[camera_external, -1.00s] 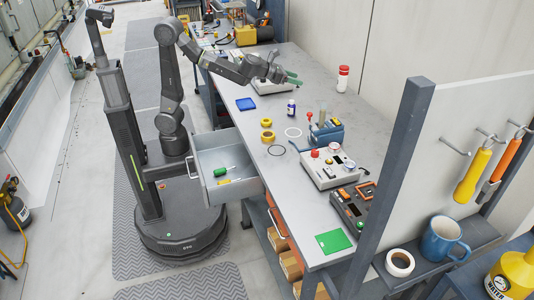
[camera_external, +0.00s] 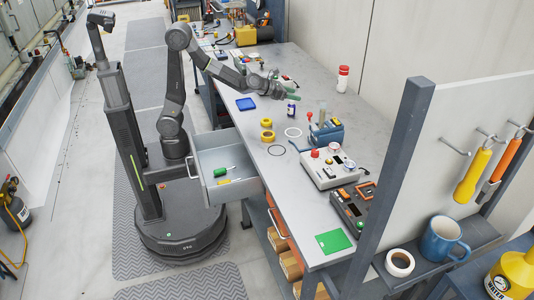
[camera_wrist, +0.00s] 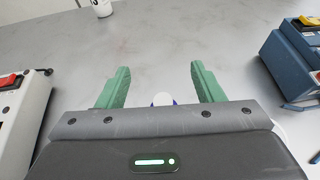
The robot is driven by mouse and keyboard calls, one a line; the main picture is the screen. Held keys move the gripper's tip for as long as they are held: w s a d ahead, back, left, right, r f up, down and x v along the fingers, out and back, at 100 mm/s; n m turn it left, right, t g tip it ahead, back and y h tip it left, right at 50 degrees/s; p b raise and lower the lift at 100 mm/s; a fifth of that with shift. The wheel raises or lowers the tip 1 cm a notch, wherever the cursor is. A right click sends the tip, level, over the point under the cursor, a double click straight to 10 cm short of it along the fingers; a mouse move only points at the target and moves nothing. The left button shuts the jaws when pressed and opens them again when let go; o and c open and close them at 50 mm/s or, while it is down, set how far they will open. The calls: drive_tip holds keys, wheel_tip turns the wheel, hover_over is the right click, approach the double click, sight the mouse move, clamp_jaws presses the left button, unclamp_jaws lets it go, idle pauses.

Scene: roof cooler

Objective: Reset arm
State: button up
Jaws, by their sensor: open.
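My gripper (camera_external: 290,93) is over the workbench (camera_external: 325,257), above and close to a small blue-and-white bottle (camera_external: 291,109) that stands upright. In the wrist view my gripper (camera_wrist: 159,88) has its two green fingers spread apart with nothing between their tips. The bottle's white cap (camera_wrist: 162,99) shows low between the fingers; the rest of the bottle is mostly hidden by the gripper body. I cannot tell whether the gripper touches it.
An open drawer (camera_external: 237,194) holds a green screwdriver (camera_external: 223,171). The bench's middle has free room.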

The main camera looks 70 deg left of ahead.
drive_tip(key=shift+f+b, duration=0.3)
drive_tip(key=shift+f, duration=1)
drive_tip(key=shift+o, duration=0.5)
drive_tip(key=o, duration=0.3)
drive_tip(key=shift+s, duration=0.1)
drive_tip(key=o, duration=0.5)
drive_tip(key=shift+m+h, duration=0.4)
drive_tip(key=s+a+r+b, duration=0.1)
drive_tip(key=s, duration=0.1)
drive_tip(key=s+a+b, duration=0.1)
drive_tip(key=s, duration=0.1)
drive_tip(key=s+a+r, duration=0.1)
drive_tip(key=s, duration=0.2)
drive_tip(key=shift+r+b, duration=0.3)
drive_tip(key=shift+b, duration=0.1)
drive_tip(key=shift+c, duration=0.2)
drive_tip(key=s+a+m+g+h+b, duration=0.1)
drive_tip(key=s+a+m+h+b, duration=0.15)
drive_tip(key=s, duration=0.75)
drive_tip(key=shift+n+y, duration=0.35)
drive_tip(key=shift+n, duration=0.1)
drive_tip(key=b+x, duration=0.1)
drive_tip(key=x, duration=0.2)
drive_tip(key=b+x, duration=0.4)
drive_tip(key=x, duration=0.1)
drive_tip(key=shift+w+d+r, duration=0.15)
drive_tip(key=shift+w+d, duration=0.2)
drive_tip(key=shift+d, duration=0.05)
drive_tip(key=shift+w+d, duration=0.1)
drive_tip(key=shift+w, duration=0.3)
